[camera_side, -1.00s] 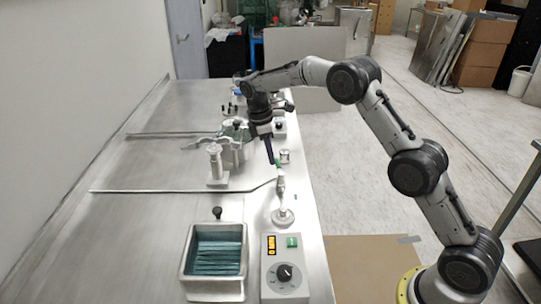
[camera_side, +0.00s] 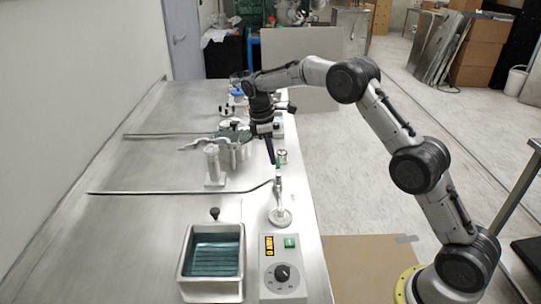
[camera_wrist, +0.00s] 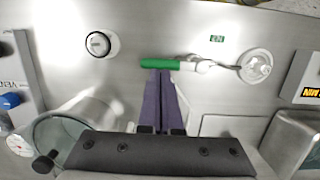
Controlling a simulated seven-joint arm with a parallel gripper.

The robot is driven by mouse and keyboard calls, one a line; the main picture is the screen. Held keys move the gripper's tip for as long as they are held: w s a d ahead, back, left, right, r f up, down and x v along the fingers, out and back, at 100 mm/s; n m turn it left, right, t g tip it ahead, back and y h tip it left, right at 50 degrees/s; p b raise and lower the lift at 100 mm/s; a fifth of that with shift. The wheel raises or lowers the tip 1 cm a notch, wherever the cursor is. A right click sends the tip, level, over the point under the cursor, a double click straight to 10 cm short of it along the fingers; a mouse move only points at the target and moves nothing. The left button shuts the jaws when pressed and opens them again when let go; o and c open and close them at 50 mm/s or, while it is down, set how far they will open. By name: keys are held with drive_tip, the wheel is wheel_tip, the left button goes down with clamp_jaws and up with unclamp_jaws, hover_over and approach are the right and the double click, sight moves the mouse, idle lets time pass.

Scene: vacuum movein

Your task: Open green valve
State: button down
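The green valve handle (camera_wrist: 160,63) lies level across the middle of the wrist view, joined at its right to a white valve body (camera_wrist: 203,66) and a round white base (camera_wrist: 255,66). In the side view the green handle (camera_side: 278,164) is small, at the top of the white valve stem on the bench's right edge strip. My gripper (camera_wrist: 160,74) has its two dark purple fingers together with no clear gap, tips right at the near side of the handle. They seem to touch or nearly touch it, not straddle it. My gripper (camera_side: 272,160) shows beside the handle in the side view.
A square water bath (camera_side: 213,262) and a control box with a knob (camera_side: 283,271) stand in front. A white stand (camera_side: 214,167) and glassware are left of my gripper. A round knob (camera_wrist: 101,44) sits left of the handle. A metal rod crosses the bench.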

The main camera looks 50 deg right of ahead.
drive_tip(key=shift+s+a+f, duration=0.2)
drive_tip(key=shift+a+f, duration=0.3)
drive_tip(key=shift+f, duration=0.05)
drive_tip(key=shift+w+a+r, duration=0.95)
drive_tip(key=shift+w+a, duration=0.25)
drive_tip(key=shift+a, duration=0.1)
wheel_tip(320, 180, up, 19)
drive_tip(key=a+t, duration=0.1)
drive_tip(key=s+a+r+m+t, duration=0.1)
drive_tip(key=s+r+t, duration=0.1)
drive_tip(key=s+r, duration=0.65)
drive_tip(key=s+r+t, duration=0.1)
drive_tip(key=s+r, duration=0.4)
drive_tip(key=s, duration=0.6)
drive_tip(key=s+a+f+m+t+y, duration=0.1)
drive_tip(key=s+f+m+t, duration=0.3)
drive_tip(key=s, duration=0.9)
drive_tip(key=s+a+f+m, duration=0.1)
drive_tip(key=s+f+m, duration=0.2)
drive_tip(key=f, duration=1.2)
drive_tip(key=s, duration=0.3)
drive_tip(key=shift+s+a+m+g+y, duration=0.2)
drive_tip(key=shift+s+m+g+y, duration=0.1)
drive_tip(key=shift+g, duration=0.1)
